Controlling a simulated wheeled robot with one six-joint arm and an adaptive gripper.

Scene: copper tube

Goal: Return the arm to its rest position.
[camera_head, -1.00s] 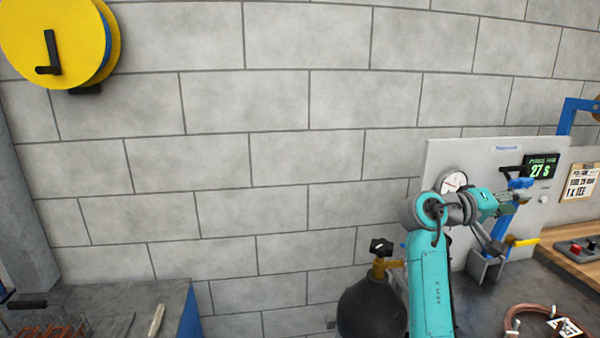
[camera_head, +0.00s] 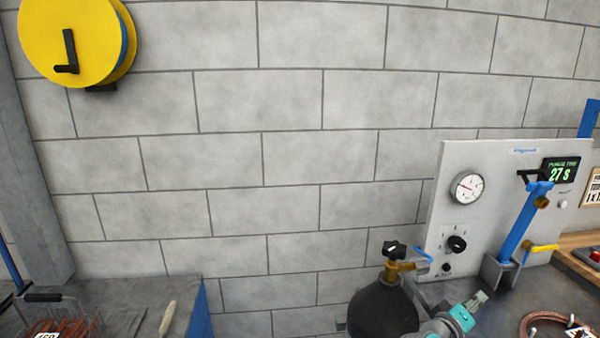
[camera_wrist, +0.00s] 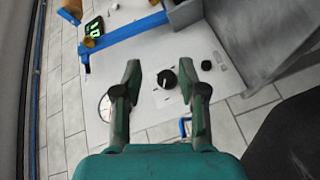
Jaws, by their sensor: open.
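My gripper (camera_head: 476,301) is low at the right of the head view, in front of the grey bench and beside the dark gas cylinder (camera_head: 383,310). In the wrist view my gripper (camera_wrist: 167,78) shows two dark green fingers spread apart with nothing between them. Beyond the fingers is the pale panel (camera_wrist: 140,65) with a black knob (camera_wrist: 167,79) and a round gauge (camera_wrist: 105,108). Most of my arm is below the head view's lower edge.
The panel (camera_head: 490,215) carries a gauge, knobs and a display reading 27 S. A blue post (camera_head: 520,228) with a yellow lever stands before it. A copper coil (camera_head: 530,322) lies at lower right. A yellow reel (camera_head: 75,40) hangs upper left. A wire basket (camera_head: 45,315) sits lower left.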

